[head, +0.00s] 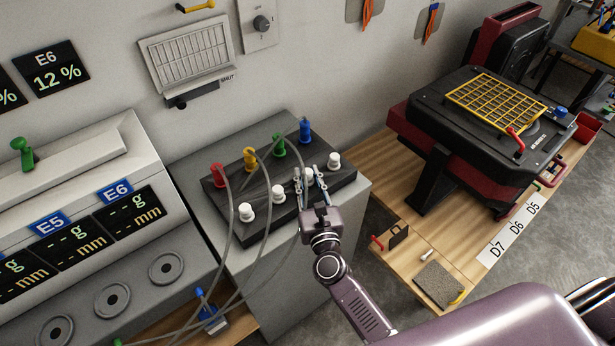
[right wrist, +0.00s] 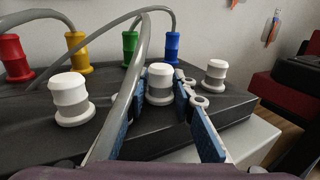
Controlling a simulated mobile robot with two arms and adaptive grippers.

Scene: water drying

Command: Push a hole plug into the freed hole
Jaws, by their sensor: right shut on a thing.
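A black block (head: 232,221) on the grey cabinet carries a front row of white hole plugs. My right gripper (head: 308,181) is shut on one white plug (head: 309,174), with a finger on each side; this plug also shows between the blue finger pads in the right wrist view (right wrist: 160,82). It stands upright at the block's top; I cannot tell how deep it sits, and its hole is hidden. Other white plugs stand to the left (head: 278,194), further left (head: 246,212) and to the right (head: 334,160). My left gripper is not in view.
Red (head: 218,175), yellow (head: 250,158), green (head: 278,145) and blue (head: 305,130) connectors stand behind, with grey hoses. One hose (right wrist: 130,90) passes close to my gripper's left finger. A wooden bench (head: 385,190) with a black-red machine (head: 485,120) is at the right.

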